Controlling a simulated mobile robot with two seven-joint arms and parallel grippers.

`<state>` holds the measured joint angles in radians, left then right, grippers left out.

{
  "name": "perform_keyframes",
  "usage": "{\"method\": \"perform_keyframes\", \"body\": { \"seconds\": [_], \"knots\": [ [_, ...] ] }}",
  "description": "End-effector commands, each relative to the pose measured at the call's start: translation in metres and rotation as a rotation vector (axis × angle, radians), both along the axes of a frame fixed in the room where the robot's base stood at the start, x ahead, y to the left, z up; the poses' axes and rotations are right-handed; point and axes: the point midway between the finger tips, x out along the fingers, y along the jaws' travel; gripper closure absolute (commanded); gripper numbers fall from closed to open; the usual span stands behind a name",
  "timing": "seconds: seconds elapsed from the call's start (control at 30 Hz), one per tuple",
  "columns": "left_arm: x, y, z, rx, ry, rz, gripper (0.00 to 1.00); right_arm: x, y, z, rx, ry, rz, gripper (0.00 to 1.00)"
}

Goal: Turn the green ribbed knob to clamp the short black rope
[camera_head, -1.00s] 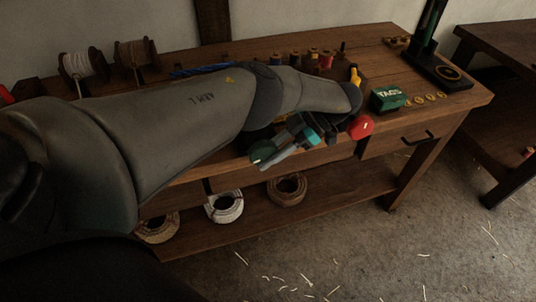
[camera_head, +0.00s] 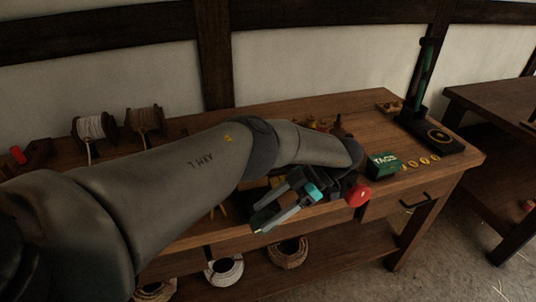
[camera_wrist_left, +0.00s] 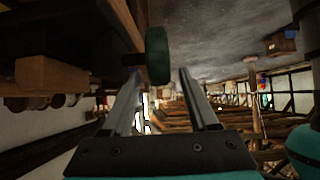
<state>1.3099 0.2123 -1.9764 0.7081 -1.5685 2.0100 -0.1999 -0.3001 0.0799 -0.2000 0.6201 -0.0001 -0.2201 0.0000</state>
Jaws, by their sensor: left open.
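The green ribbed knob (camera_wrist_left: 157,55) shows in the left wrist view as a dark green disc seen edge-on, at the side of a wooden bench part. It lies in the gap between the tips of my left gripper (camera_wrist_left: 159,74), closer to the left finger; I cannot tell whether that finger touches it. In the head view my left gripper (camera_head: 257,217) is open, its fingers pointing left along the bench's front edge. I cannot make out the knob there. The short black rope cannot be made out in either view. My right gripper is not in view.
A red round knob (camera_head: 358,195) is at the bench (camera_head: 350,112) front, right of my gripper. A green TACKS box (camera_head: 382,166) and yellow rings (camera_head: 418,164) lie farther right. Rope coils (camera_head: 225,270) sit on the lower shelf. My arm covers much of the benchtop.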

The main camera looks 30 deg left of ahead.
Motion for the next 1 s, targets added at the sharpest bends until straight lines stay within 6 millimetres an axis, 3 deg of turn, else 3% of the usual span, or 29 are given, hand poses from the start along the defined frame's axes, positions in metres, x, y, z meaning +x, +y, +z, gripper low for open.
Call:
{"method": "perform_keyframes", "body": {
  "seconds": [0.03,0.3,0.53,0.73,1.0],
  "knots": [
    [0.0,0.001,0.015,0.0,0.0,-0.001,0.4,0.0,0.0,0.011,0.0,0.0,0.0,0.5],
    [0.0,0.001,0.076,0.002,-0.001,0.0,0.4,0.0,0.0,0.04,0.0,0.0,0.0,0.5],
    [0.0,0.001,0.125,0.002,-0.001,0.0,0.4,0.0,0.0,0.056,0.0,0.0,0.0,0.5],
    [-0.001,0.001,0.147,0.002,0.001,0.001,0.4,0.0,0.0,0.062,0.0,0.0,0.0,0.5],
    [-0.001,0.001,0.151,0.002,0.003,0.002,0.4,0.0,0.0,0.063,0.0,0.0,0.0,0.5]
  ]
}}
